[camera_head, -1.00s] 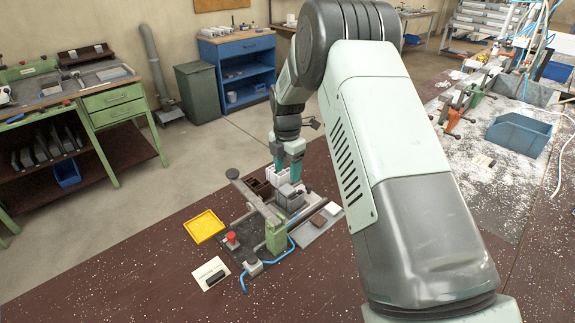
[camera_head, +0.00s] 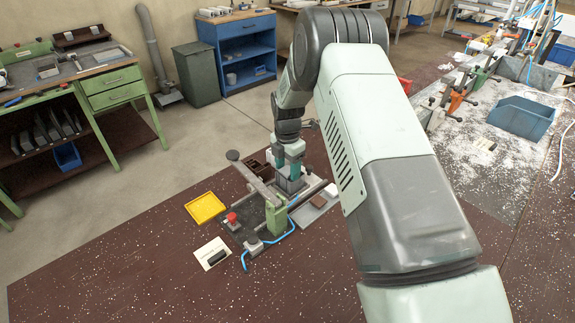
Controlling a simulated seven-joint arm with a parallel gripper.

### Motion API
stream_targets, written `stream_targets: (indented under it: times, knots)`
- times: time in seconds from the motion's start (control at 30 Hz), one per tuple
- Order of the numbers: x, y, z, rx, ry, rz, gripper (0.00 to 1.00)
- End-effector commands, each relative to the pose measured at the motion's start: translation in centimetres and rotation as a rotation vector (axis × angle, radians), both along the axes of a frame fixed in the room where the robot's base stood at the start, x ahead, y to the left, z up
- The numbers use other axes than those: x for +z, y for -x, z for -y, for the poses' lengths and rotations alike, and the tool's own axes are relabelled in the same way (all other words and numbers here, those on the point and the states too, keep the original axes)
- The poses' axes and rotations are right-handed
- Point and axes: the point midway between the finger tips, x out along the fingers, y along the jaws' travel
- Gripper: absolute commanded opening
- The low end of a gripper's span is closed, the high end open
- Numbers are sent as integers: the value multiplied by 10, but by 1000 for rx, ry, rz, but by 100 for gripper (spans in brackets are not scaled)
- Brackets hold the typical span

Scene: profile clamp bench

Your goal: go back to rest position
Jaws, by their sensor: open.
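My gripper (camera_head: 289,171), with teal fingers, points down over the far part of the clamp fixture. Its jaws look open, though the fingertips are small and partly overlap a grey block (camera_head: 291,186) behind or below them. I cannot tell whether they touch it. The clamp (camera_head: 275,216) has a green post and a long grey bar (camera_head: 257,181) that ends in a round dark knob at the upper left. My arm crosses the right middle of the view and hides part of the bench.
A yellow tray (camera_head: 205,208), a red button (camera_head: 232,217), a white card (camera_head: 212,253) and a blue hose (camera_head: 276,240) lie around the clamp. A grey tray (camera_head: 308,214) is right of it. A blue bin (camera_head: 521,118) stands far right. The front-left bench is clear.

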Motion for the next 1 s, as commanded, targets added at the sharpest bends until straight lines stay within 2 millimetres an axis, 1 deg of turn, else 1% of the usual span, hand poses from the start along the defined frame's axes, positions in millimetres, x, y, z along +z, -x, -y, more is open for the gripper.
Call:
stream_targets:
  times: [0.03,0.07,0.3,0.77,1.0]
  knots:
    - [0,0,0,0,0,0,58]
    - [0,0,0,0,0,0,55]
    - [0,0,0,0,0,0,19]
    - [2,0,0,0,-1,1,18]
    - [12,-1,0,0,-1,2,18]
